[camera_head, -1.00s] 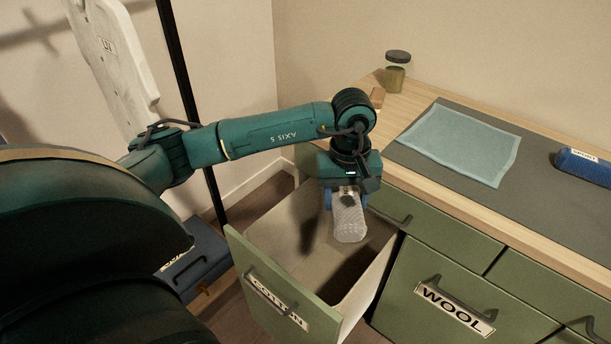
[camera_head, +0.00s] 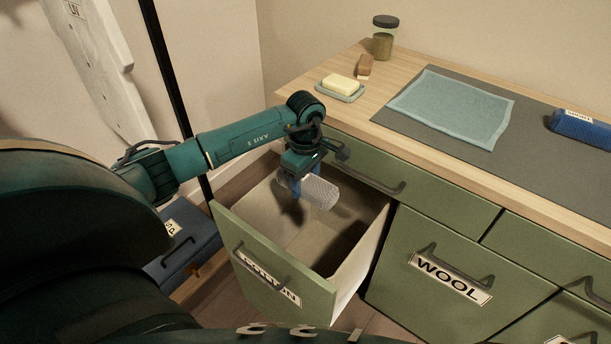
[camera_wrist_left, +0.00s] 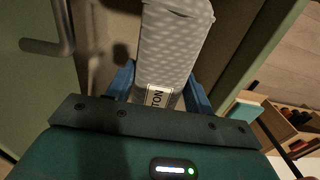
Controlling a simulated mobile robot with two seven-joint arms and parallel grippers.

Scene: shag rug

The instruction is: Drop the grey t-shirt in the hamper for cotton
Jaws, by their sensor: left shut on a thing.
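The grey t-shirt (camera_head: 320,193) is a rolled, light-patterned bundle. My left gripper (camera_head: 296,187) is shut on one end of it, with the bundle pointing right, over the open drawer. The cotton hamper is this pulled-out green-fronted drawer (camera_head: 272,268) with a pale inside, labelled COTTON, its handle partly covering the label. In the left wrist view the t-shirt (camera_wrist_left: 176,45) sits between the blue fingers (camera_wrist_left: 160,92), with a tag ending in "TON". The drawer floor shows no other garment in the part I see. My right gripper is out of view.
The closed WOOL drawer (camera_head: 440,262) is to the right. On the counter are a soap dish (camera_head: 340,90), a brown block (camera_head: 365,66), a jar (camera_head: 384,40), a teal cloth (camera_head: 455,105) and a blue roll (camera_head: 582,128). A blue box (camera_head: 180,240) is left of the drawer.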

